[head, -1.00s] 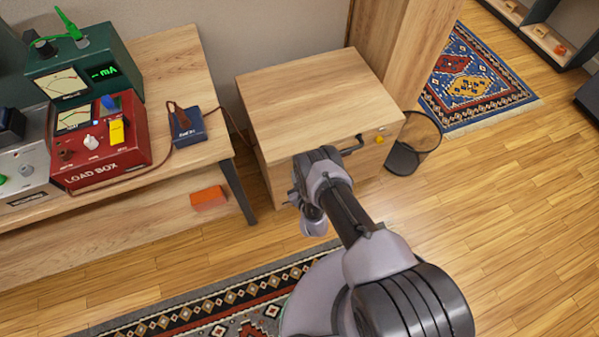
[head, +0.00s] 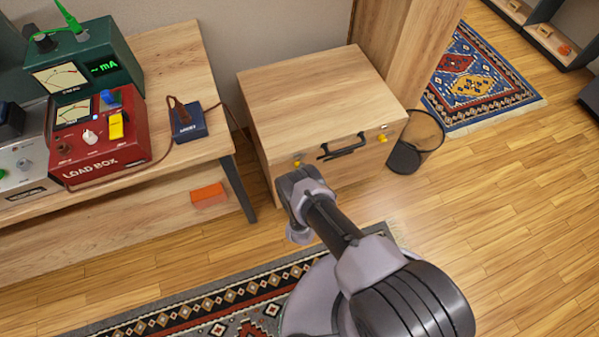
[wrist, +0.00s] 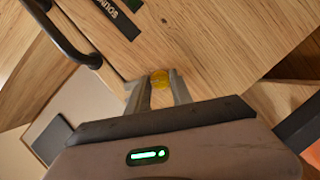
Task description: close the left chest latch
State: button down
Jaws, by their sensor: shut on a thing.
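The wooden chest (head: 315,95) stands on the floor with its lid down. On its front are a dark handle (head: 343,149), a left latch with a yellow knob (head: 297,163) and a right latch with a yellow knob (head: 383,138). In the wrist view, my gripper (wrist: 160,88) has its two fingers closed on the left latch's yellow knob (wrist: 159,77). The chest's handle (wrist: 70,36) is at upper left there. In the head view my arm hides the fingers. I cannot tell how far the latch is turned.
A workbench (head: 175,72) with a red load box (head: 105,140) and other instruments stands left of the chest. A wire bin (head: 416,142) stands close by the chest's right side. A patterned rug (head: 215,310) lies in front.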

jog(key=shift+w+r, duration=0.1)
dwell(0.4)
jog(key=c, duration=1.1)
grip_release()
jog(key=p+v, duration=0.1)
jog(key=v, duration=1.6)
jog(key=shift+s, duration=0.3)
jog(key=shift+c, duration=0.2)
